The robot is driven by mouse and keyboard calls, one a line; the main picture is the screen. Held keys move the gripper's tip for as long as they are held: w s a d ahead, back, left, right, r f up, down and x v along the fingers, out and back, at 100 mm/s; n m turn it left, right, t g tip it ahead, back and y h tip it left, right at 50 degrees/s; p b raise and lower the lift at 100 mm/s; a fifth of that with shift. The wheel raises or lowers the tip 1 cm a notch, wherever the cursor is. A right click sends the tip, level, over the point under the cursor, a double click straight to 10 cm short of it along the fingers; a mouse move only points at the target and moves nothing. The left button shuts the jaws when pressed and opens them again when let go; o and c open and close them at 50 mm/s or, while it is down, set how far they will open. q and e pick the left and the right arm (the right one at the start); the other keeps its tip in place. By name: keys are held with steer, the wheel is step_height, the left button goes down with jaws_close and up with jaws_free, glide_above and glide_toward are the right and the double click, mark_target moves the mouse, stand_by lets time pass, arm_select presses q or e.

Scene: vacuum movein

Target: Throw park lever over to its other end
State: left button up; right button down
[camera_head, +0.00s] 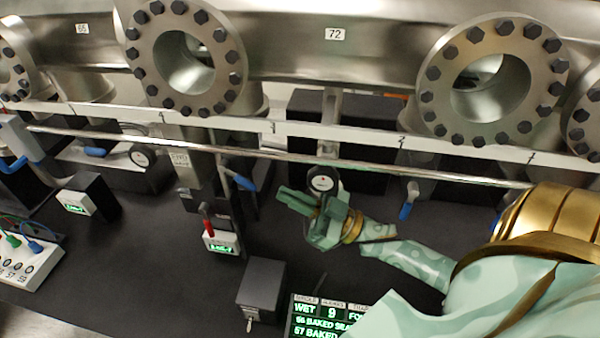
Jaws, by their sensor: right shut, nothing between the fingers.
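No label reading "park" is legible, so I cannot tell which lever is the park lever. A small metal lever (250,316) sticks out of the front of a dark grey box (262,285) on the black surface. A red-handled lever (207,222) stands by a small green display at centre left. Blue-handled levers hang below the rail, one left of my gripper (240,180) and one to its right (406,210). My right gripper (289,199) is shut and empty, pointing left above the black surface, beyond the grey box and apart from it. My left gripper is out of view.
A thin metal rail (270,155) runs across below large bolted flanges (187,60). A round gauge (322,182) is just behind my right gripper. A lit text display (318,318) stands right of the grey box. A white socket panel (28,260) is at left.

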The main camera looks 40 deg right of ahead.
mark_target(239, 176)
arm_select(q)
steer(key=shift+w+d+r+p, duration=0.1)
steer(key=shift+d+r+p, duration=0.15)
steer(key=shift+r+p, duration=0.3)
arm_select(e)
steer(key=shift+x, duration=2.9)
